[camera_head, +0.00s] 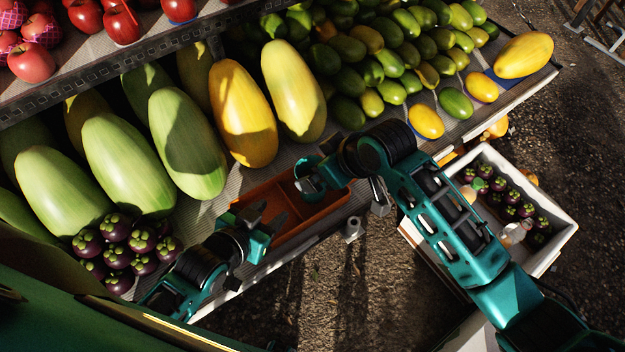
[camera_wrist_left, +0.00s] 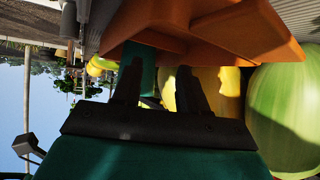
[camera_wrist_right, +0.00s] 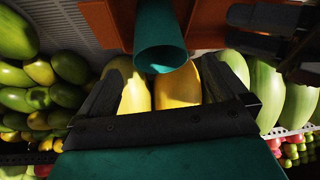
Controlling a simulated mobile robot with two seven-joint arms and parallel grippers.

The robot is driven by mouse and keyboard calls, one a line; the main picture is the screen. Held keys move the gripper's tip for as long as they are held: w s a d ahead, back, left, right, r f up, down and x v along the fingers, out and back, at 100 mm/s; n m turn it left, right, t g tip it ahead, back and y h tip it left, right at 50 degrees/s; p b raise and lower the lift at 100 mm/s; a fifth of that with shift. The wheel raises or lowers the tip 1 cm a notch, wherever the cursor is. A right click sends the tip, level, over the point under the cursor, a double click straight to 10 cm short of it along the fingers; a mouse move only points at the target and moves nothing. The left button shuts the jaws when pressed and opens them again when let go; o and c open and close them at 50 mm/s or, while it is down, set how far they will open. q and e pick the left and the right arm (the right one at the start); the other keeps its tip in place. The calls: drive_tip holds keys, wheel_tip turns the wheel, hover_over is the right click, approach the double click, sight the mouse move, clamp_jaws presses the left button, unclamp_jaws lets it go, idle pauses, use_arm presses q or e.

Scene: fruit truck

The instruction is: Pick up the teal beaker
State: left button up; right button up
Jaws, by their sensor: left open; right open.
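The teal beaker (camera_wrist_right: 160,38) shows in the right wrist view with its round end towards the camera, between the spread fingers of my right gripper (camera_wrist_right: 158,85). The fingers look apart from it. In the head view my right gripper (camera_head: 316,172) is at the upper edge of the orange tray (camera_head: 325,208), where teal parts are hard to tell apart. My left gripper (camera_head: 256,222) is open and empty at the tray's left end. In the left wrist view, a teal piece, likely the beaker (camera_wrist_left: 143,62), is partly behind one finger of my left gripper (camera_wrist_left: 160,85).
Large green and yellow melons (camera_head: 243,112) lie above the tray. Mangosteens (camera_head: 118,250) are piled at lower left. Green and yellow fruit (camera_head: 395,60) fills the upper right. A white crate (camera_head: 555,245) of mangosteens stands at right. The two grippers are close together.

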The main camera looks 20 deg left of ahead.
sight(303, 173)
drive_tip(key=shift+x, duration=2.9)
drive_tip(key=shift+a+r, duration=0.1)
drive_tip(key=c, duration=1.1)
drive_tip(key=shift+r, duration=0.15)
